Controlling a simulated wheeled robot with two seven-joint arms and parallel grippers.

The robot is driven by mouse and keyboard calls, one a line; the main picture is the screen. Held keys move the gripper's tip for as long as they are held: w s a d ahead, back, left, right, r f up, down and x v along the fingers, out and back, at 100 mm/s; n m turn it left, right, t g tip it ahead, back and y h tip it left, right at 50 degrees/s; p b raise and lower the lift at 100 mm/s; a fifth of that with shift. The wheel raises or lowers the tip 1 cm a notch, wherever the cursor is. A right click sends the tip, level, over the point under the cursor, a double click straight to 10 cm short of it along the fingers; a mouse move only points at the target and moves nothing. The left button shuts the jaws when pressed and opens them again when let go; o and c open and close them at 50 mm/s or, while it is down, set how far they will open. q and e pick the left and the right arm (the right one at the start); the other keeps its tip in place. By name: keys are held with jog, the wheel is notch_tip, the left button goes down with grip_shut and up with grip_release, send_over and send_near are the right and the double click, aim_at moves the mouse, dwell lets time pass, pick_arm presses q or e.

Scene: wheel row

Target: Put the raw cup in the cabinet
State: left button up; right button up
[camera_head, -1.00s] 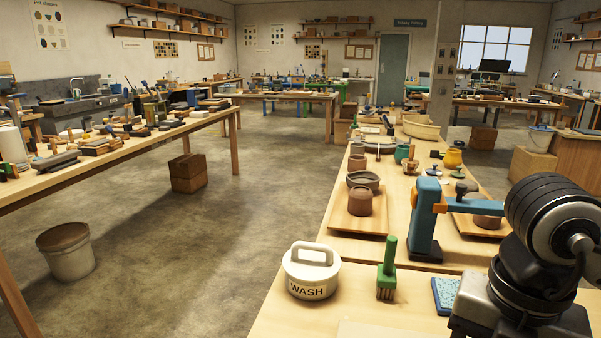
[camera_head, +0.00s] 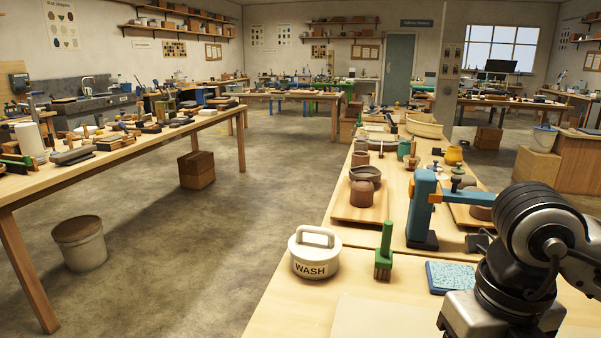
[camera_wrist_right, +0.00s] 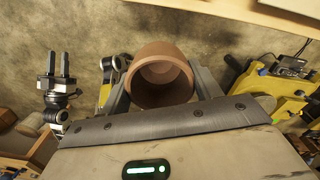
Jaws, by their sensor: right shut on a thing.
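A reddish-brown raw clay cup (camera_wrist_right: 162,77) sits between the two fingers of my right gripper (camera_wrist_right: 162,92) in the right wrist view. The gripper is shut on the cup, and its open mouth faces the camera. In the head view my right arm shows at the right edge, but its gripper and the held cup are out of frame. My left gripper (camera_wrist_right: 55,65) shows at the left of the right wrist view, with its two dark fingers apart and nothing between them. I cannot make out a cabinet in either view.
The near bench holds a white WASH tub (camera_head: 314,257), a green brush (camera_head: 384,255), a blue sponge (camera_head: 450,277) and a blue stand (camera_head: 422,210). Another brown pot (camera_head: 362,193) sits on a board.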

jog(key=n, duration=0.3)
jog(key=w+f+n, duration=0.1)
jog(key=n, duration=0.1)
jog(key=shift+a, duration=0.3)
jog(key=n, duration=0.3)
jog(key=w+n, duration=0.1)
jog(key=shift+a+f+n, duration=0.2)
jog(key=shift+f+n, duration=0.2)
jog(key=w+a+f+n, duration=0.1)
jog(key=w+f+n, duration=0.1)
jog(key=n, duration=1)
jog(key=w+f+n, duration=0.2)
jog(key=f+n, duration=0.1)
jog(key=n, duration=1)
jog(key=shift+w+a+f+n, duration=0.15)
jog(key=shift+w+a+n, duration=0.1)
jog(key=shift+a+n, duration=0.1)
jog(key=shift+a, duration=0.1)
